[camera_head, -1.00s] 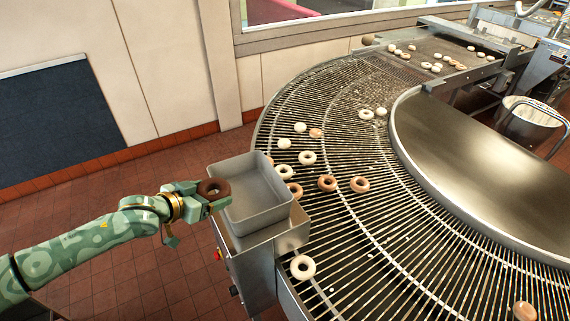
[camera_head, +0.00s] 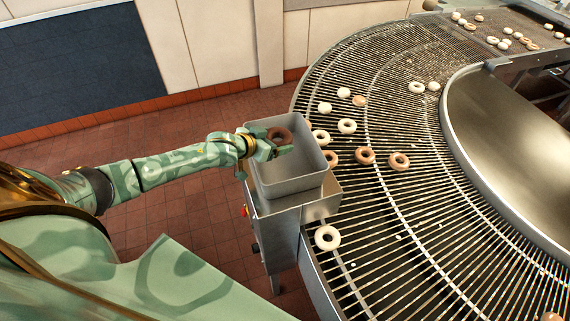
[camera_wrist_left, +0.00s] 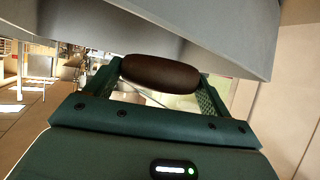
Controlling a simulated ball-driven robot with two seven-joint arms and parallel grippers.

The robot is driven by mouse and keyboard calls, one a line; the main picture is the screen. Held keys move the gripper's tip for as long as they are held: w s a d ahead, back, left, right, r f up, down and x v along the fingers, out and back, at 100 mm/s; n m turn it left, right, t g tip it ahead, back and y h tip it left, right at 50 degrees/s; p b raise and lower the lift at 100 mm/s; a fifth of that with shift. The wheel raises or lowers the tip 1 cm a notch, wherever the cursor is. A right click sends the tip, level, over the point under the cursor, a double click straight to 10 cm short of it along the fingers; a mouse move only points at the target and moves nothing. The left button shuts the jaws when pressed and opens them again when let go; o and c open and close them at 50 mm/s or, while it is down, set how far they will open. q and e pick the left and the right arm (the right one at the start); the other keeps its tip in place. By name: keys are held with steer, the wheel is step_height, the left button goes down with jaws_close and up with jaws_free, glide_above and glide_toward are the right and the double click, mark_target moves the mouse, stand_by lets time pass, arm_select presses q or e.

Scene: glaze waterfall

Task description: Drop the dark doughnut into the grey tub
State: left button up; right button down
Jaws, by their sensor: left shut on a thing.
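The grey tub is an open rectangular metal bin on a metal stand beside the conveyor. Its inside shows no doughnut lying on the bottom. My right gripper is not in view.
A curved wire conveyor (camera_head: 400,200) runs along the right of the tub, carrying several white and light brown doughnuts. A dark blue panel (camera_head: 75,60) hangs on the left wall. Red tiled floor (camera_head: 190,225) is open left of the stand.

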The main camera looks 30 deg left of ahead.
arm_select(q)
steer(key=shift+f, duration=0.5)
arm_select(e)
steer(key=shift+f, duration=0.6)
arm_select(q)
steer(key=shift+s+r, duration=0.1)
steer(key=o, duration=0.9)
steer(key=v, duration=1.6)
steer(key=shift+s+p, duration=0.2)
steer(key=shift+p, duration=0.15)
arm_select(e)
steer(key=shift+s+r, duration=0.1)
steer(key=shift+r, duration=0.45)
